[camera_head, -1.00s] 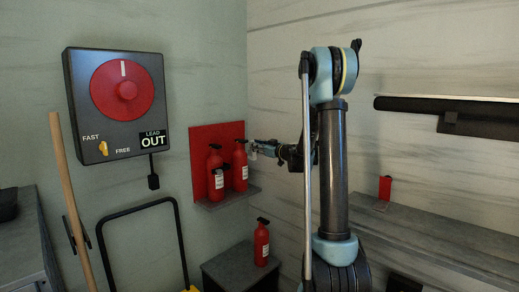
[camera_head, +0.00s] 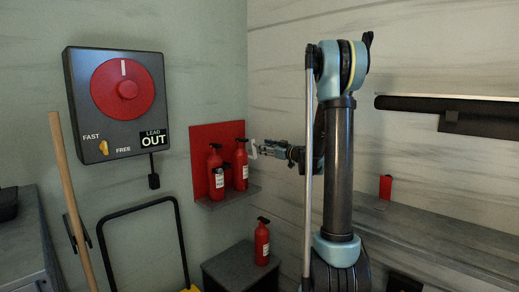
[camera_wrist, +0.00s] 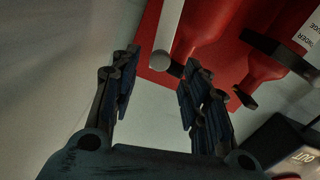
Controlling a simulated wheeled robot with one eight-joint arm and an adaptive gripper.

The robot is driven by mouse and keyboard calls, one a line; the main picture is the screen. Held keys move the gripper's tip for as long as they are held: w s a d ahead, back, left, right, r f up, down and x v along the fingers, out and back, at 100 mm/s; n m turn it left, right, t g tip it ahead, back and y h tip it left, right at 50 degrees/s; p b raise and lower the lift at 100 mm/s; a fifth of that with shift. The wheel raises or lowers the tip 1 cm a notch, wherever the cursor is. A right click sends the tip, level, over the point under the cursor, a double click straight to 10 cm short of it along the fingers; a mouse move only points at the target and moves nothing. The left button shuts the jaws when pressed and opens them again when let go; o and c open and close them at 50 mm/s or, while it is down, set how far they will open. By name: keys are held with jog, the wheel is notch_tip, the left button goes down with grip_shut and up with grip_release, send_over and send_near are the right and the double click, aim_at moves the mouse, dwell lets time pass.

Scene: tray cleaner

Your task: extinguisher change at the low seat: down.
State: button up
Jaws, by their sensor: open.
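Two red extinguishers stand side by side on a small shelf before a red backboard (camera_head: 203,140): the left one (camera_head: 216,172) and the right one (camera_head: 240,170). A third red extinguisher (camera_head: 262,243) stands upright on a low dark box (camera_head: 232,268). My gripper (camera_head: 261,150) is just right of the right shelf extinguisher, at about its top. In the wrist view my gripper (camera_wrist: 161,68) is open and empty, its fingers wide apart. A pale bar with a round end (camera_wrist: 162,58) lies just beyond the gap between the fingertips. Red extinguisher bodies (camera_wrist: 203,28) show behind it.
A dial box (camera_head: 116,103) hangs on the left wall, with a cable below. A wooden pole (camera_head: 70,200) and a black tubular handle (camera_head: 138,208) stand at left. A shelf (camera_head: 440,232) with a small red item (camera_head: 385,187) runs along the right wall.

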jog(key=v, duration=0.6)
jog(key=shift+d, duration=0.1)
